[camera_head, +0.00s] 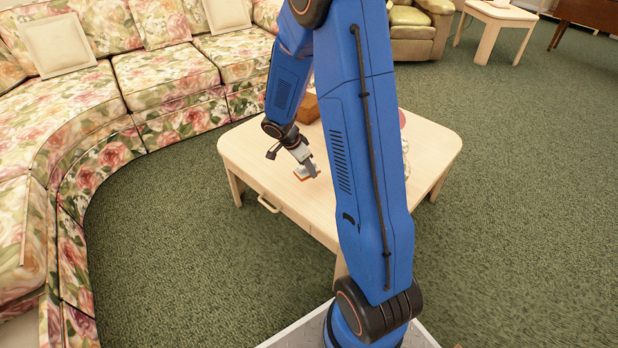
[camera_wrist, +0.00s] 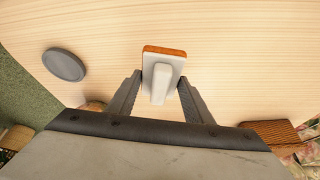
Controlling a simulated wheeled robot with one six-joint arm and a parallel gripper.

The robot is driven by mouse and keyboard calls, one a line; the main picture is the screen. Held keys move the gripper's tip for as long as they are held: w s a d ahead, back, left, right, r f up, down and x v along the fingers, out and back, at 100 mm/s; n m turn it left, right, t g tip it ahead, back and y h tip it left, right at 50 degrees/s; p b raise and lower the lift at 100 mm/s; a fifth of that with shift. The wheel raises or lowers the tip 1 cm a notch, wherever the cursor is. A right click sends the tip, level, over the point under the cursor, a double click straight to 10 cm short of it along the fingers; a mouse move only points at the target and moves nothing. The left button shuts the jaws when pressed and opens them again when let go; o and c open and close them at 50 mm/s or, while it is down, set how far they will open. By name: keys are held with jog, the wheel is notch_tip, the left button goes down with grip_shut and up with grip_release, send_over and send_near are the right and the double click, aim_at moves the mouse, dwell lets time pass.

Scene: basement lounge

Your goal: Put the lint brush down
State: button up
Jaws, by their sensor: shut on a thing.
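The lint brush (camera_wrist: 162,54) has a pale grey back and handle with an orange-brown edge. In the wrist view it sits between the two fingers of my gripper (camera_wrist: 160,80), which is shut on it. In the head view my gripper (camera_head: 309,170) is low over the left part of the pale wooden table (camera_head: 255,160). The brush's orange-brown edge (camera_head: 300,178) shows just under the fingers there. I cannot tell whether the brush touches the tabletop.
A grey disc (camera_wrist: 64,64) lies on the table. A brown box (camera_head: 308,108) stands at the table's back, also at the wrist view's lower right (camera_wrist: 272,135). Pink and white items (camera_head: 403,120) are partly behind my arm. A floral sofa (camera_head: 90,100) curves around the left.

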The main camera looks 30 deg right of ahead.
aim_at(307, 184)
jog(key=shift+f, duration=2.6)
jog(key=shift+a+f, duration=0.1)
jog(key=shift+f, duration=0.15)
jog(key=o, duration=1.1)
jog(key=shift+o, duration=0.5)
jog(key=shift+s+f, duration=0.1)
jog(key=shift+s, duration=0.15)
